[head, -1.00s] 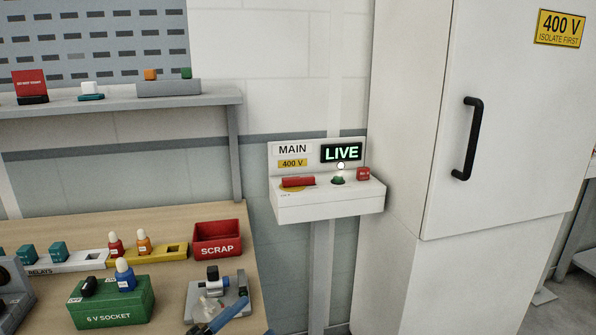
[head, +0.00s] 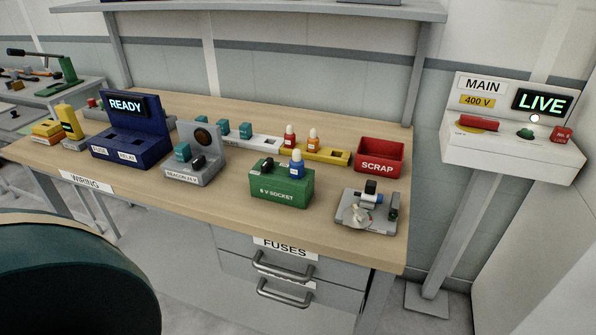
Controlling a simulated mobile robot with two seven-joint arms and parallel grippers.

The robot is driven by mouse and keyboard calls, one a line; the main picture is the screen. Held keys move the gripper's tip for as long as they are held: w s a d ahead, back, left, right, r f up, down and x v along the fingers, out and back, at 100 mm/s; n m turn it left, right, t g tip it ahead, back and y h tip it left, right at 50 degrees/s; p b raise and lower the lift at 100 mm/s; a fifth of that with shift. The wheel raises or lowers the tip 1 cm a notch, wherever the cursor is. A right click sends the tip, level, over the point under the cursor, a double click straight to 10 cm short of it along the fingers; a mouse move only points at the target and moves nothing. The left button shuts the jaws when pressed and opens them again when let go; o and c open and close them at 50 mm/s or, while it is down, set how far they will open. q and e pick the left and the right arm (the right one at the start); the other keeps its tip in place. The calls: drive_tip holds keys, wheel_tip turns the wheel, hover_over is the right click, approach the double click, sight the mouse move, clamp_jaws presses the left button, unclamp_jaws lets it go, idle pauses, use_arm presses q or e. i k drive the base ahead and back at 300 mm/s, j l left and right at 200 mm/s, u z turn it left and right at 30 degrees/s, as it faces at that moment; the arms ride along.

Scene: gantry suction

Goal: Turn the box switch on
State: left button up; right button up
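A green box labelled "6 V SOCKET" (head: 281,187) stands on the bench, with a black knob or switch (head: 267,166) and a blue, white-topped part (head: 297,162) on it. I cannot tell the switch's position. A grey box (head: 196,150) to its left also carries a small black switch (head: 197,162) and a teal block. A dark blue box (head: 128,145) with a lit "READY" display (head: 126,105) stands further left. The white MAIN box (head: 512,150) on a post at the right has a lit "LIVE" display (head: 542,103). Neither gripper is in view.
A red SCRAP bin (head: 379,158) and a grey fixture (head: 367,212) are near the bench's right end. White and yellow (head: 328,154) holders stand behind the green box. A dark green rounded shape (head: 75,275) fills the lower left. Drawers (head: 285,275) are below the bench.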

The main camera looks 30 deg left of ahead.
sight(266, 166)
drive_tip(key=u, duration=1.25)
